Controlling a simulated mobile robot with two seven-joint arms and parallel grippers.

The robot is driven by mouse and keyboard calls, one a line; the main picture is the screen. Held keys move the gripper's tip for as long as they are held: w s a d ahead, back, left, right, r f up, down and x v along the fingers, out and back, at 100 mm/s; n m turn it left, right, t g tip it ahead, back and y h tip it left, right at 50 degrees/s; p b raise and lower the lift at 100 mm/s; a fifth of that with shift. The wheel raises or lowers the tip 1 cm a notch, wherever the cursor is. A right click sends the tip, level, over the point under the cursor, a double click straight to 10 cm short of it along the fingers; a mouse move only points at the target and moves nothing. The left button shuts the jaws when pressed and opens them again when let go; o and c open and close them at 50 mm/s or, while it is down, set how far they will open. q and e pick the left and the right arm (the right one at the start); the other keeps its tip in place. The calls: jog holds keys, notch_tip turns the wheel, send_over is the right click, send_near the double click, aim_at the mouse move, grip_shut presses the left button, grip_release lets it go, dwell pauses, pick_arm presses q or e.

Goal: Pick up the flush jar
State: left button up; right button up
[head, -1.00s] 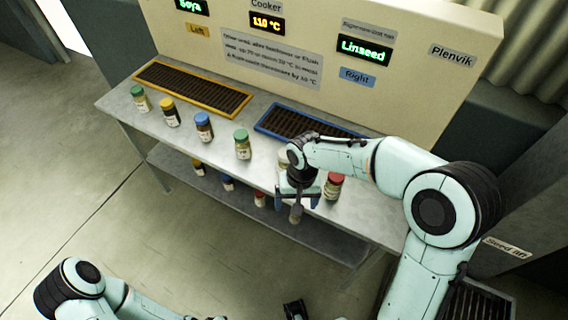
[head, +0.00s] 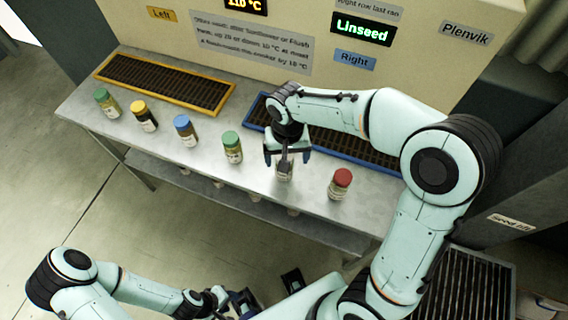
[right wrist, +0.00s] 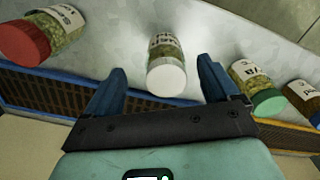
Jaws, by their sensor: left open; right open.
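A jar with a white lid (right wrist: 165,76) stands upright in the right wrist view, its label upside down and hard to read. It is probably the flush jar. In the head view this jar (head: 284,174) is partly hidden under my right gripper. My right gripper (head: 286,160) is open, pointing down. In the right wrist view the fingers of this gripper (right wrist: 160,70) lie on either side of the jar, with gaps on both sides; contact does not show. My left gripper (head: 243,302) is low at the bottom of the head view, open and away from the jars.
On the metal counter (head: 290,198), a red-lidded jar (head: 340,184) stands to the right and a green-lidded jar (head: 232,148) to the left. Blue (head: 186,130), yellow (head: 145,117) and another green-lidded jar (head: 107,102) continue leftward. Yellow-framed (head: 165,85) and blue-framed grates (head: 350,148) lie behind.

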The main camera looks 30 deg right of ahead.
aim_at(282, 176)
jog(key=f, duration=0.3)
jog(key=w+f, duration=0.1)
jog(key=f, duration=0.2)
jog(key=shift+w+f, duration=0.15)
jog(key=shift+f, duration=0.25)
jog(key=c, duration=1.3)
